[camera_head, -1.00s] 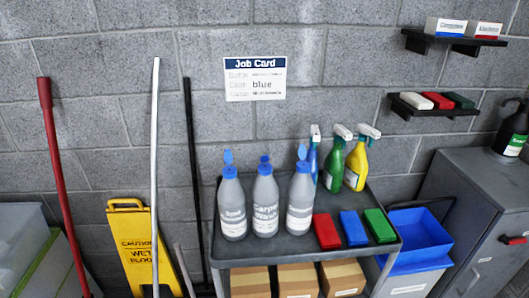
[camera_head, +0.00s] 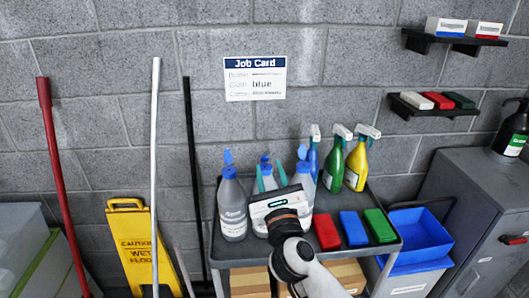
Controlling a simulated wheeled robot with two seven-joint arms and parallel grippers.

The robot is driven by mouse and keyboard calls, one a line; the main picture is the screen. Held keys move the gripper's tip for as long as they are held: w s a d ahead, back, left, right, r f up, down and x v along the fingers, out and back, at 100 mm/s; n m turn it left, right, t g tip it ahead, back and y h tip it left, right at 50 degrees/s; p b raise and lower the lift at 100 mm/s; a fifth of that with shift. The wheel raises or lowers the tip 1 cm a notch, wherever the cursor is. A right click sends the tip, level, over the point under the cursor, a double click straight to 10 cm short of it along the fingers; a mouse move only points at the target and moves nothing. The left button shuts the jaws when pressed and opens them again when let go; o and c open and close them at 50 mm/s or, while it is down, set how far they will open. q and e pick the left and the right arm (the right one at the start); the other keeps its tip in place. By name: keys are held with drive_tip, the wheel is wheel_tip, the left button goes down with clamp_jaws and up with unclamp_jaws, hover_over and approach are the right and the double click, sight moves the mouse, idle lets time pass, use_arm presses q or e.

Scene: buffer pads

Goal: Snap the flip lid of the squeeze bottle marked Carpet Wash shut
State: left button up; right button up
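The Carpet Wash squeeze bottle (camera_head: 269,184) is the middle of three grey bottles with blue tops on the cart. My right gripper and wrist hide its label and most of its body. Its blue flip lid (camera_head: 265,159) shows above the gripper and appears raised, though its exact angle is hard to tell. My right gripper (camera_head: 269,171) is open in front of the bottle, with its two teal-tipped fingers pointing up on either side of the bottle's top. I cannot tell whether they touch it. My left gripper is not in view.
Similar bottles stand close on the left (camera_head: 232,207) and right (camera_head: 303,182), their blue lids raised. Spray bottles (camera_head: 357,163) stand behind to the right. Red, blue and green blocks (camera_head: 354,229) lie on the cart (camera_head: 390,210). A job card (camera_head: 254,78) hangs on the wall.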

sight(265, 156)
drive_tip(key=w+f+m+g, duration=0.1)
drive_tip(key=w, duration=0.4)
drive_tip(key=w+f+m+g+h+p, duration=0.1)
drive_tip(key=w, duration=0.3)
drive_tip(key=w+f+m, duration=0.1)
drive_tip(key=w, duration=0.4)
drive_tip(key=shift+w+f+m+g+h+p, duration=0.3)
drive_tip(key=shift+w+g+h, duration=0.05)
drive_tip(key=shift+g+h, duration=0.05)
clamp_jaws()
